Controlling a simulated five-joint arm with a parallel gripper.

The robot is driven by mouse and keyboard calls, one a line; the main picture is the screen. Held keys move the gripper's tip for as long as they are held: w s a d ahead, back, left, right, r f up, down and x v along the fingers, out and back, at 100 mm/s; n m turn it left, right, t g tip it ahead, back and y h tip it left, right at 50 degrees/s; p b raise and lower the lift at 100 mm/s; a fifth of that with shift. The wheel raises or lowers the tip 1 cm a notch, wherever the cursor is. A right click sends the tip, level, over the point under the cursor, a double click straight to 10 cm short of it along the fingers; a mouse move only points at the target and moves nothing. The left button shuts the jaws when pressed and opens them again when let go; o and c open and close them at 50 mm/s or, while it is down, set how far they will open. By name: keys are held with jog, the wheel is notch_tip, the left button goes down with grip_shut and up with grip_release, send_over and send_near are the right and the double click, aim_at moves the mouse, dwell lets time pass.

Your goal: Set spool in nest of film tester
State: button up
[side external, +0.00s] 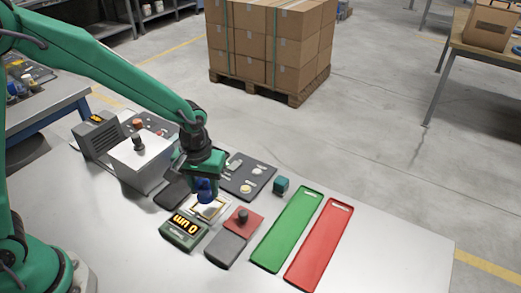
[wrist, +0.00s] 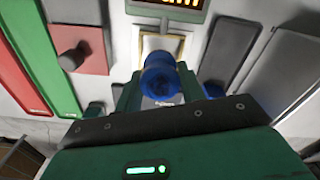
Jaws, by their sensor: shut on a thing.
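My gripper (side external: 203,178) is shut on a blue spool (side external: 206,190). In the wrist view the spool (wrist: 159,74) sits between the two green fingers of my gripper (wrist: 160,92). The film tester (side external: 184,230) is a dark green box with an orange lit display reading "0 um". Beside it lies a pale, cream-edged nest (side external: 217,209), directly below or just under the spool. In the wrist view the nest (wrist: 148,43) shows behind the spool, which hides much of it. I cannot tell whether the spool touches the nest.
A red and grey block with a dark knob (side external: 242,217) stands right of the nest. Green (side external: 286,230) and red (side external: 319,245) trays lie further right. A dark panel (side external: 247,175) and a grey machine (side external: 143,160) are behind and left.

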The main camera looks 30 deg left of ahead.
aim_at(206, 196)
jog(key=shift+f, duration=0.9)
jog(key=shift+f, duration=0.9)
dwell(1.9)
jog(key=o, duration=1.6)
jog(key=shift+r, duration=0.15)
jog(key=shift+r, duration=3.35)
jog(key=shift+r, duration=0.1)
